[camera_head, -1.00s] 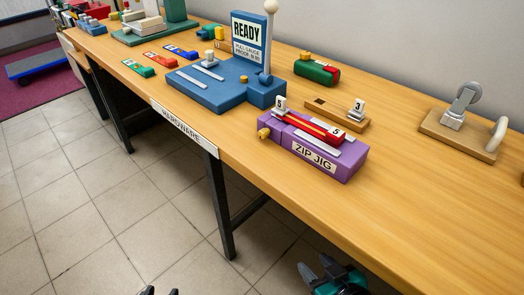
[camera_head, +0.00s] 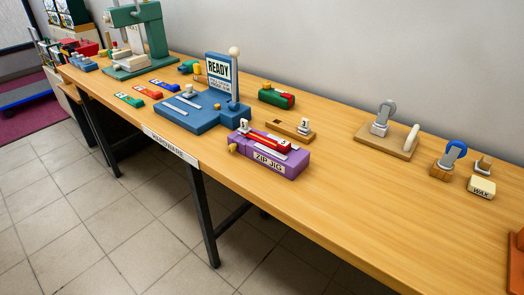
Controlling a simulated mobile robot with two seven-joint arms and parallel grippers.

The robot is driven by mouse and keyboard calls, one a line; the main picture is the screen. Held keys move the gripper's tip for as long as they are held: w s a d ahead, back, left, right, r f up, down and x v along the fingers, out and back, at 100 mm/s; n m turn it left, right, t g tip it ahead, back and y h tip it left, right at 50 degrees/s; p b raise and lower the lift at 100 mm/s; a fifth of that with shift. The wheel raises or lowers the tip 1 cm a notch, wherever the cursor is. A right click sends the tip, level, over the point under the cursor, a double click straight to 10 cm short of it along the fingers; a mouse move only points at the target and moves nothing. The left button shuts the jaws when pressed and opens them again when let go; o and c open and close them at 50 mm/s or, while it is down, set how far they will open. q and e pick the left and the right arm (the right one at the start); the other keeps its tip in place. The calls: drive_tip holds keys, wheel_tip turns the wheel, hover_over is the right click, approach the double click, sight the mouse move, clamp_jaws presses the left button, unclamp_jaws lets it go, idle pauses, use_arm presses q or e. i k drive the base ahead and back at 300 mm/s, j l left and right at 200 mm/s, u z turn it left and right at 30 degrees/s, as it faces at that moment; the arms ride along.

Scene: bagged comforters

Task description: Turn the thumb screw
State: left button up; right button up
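A purple jig (camera_head: 291,167) labelled "ZIP JIG" stands on the wooden bench near its front edge. A small yellow knob (camera_head: 233,147) sticks out of the jig's left end; it may be the thumb screw, but I cannot tell for sure. A red zip piece (camera_head: 266,141) lies along the jig's top with a white numbered block (camera_head: 244,126) at its left end. Neither of my grippers is in view.
A blue pull gauge (camera_head: 190,113) with a "READY" sign stands left of the jig. A wooden block (camera_head: 281,124) lies behind it. A wooden base with a grey lever (camera_head: 383,119) and a wax block (camera_head: 481,187) stand right. The bench (camera_head: 345,205) is clear right of the jig.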

sight(233, 146)
drive_tip(key=j+z, duration=0.15)
drive_tip(key=z, duration=0.3)
drive_tip(key=i+j+z, duration=0.1)
drive_tip(key=z, duration=0.3)
drive_tip(key=j+z, duration=0.2)
drive_tip(key=z, duration=0.25)
drive_tip(key=j+z, duration=0.35)
drive_tip(key=k+j+z, duration=0.2)
drive_tip(key=j+z, duration=0.15)
drive_tip(key=k+j+z, duration=0.15)
drive_tip(key=j, duration=0.2)
drive_tip(key=k+j+z, duration=0.1)
drive_tip(key=j, duration=0.2)
drive_tip(key=k+j+z, duration=0.15)
drive_tip(key=j, duration=0.15)
drive_tip(key=k+j, duration=0.2)
drive_tip(key=j, duration=0.25)
drive_tip(key=k+j+z, duration=0.1)
drive_tip(key=k+j, duration=0.15)
drive_tip(key=j, duration=0.15)
